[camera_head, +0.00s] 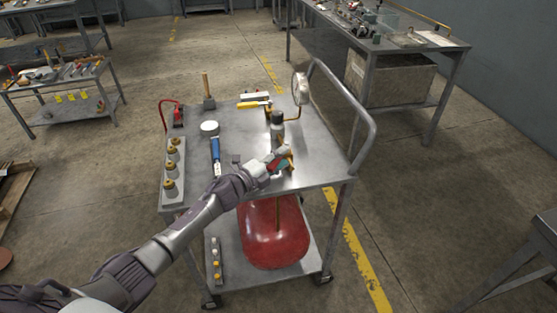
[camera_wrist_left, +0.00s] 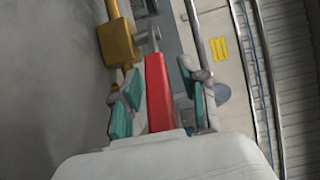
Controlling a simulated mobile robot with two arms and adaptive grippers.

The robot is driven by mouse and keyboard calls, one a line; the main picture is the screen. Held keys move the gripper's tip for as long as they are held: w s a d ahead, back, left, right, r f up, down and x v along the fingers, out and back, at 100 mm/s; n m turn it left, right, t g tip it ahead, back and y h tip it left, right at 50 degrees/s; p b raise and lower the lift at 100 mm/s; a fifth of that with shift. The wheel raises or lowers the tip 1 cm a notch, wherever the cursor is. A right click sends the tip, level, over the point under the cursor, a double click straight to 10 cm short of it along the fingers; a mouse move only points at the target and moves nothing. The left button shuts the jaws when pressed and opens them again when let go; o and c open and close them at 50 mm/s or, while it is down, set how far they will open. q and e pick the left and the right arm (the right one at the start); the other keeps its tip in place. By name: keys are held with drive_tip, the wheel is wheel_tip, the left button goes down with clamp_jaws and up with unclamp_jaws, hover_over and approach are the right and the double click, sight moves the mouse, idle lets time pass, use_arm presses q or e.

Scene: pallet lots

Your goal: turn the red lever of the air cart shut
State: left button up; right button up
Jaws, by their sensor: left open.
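The air cart (camera_head: 240,140) is a grey metal cart with a red tank (camera_head: 273,235) on its lower shelf. My left gripper (camera_head: 280,165) is over the cart's near right part, at the brass valve (camera_head: 291,158). In the left wrist view the red lever (camera_wrist_left: 158,95) runs out from the brass valve body (camera_wrist_left: 117,42). The lever lies between the teal finger pads of my left gripper (camera_wrist_left: 158,78), which is open with gaps on both sides. In the head view the gripper mostly hides the lever. My right gripper is not in view.
On the cart top are a dark bottle (camera_head: 277,128), a round gauge (camera_head: 301,88), a blue-handled tool (camera_head: 215,150), a white round item (camera_head: 209,128), a mallet (camera_head: 207,95) and a block of brass fittings (camera_head: 172,170). The cart's tubular handle (camera_head: 362,115) rises at right.

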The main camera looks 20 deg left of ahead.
use_arm(q)
drive_tip(key=v, duration=1.2)
drive_tip(key=shift+a, duration=0.1)
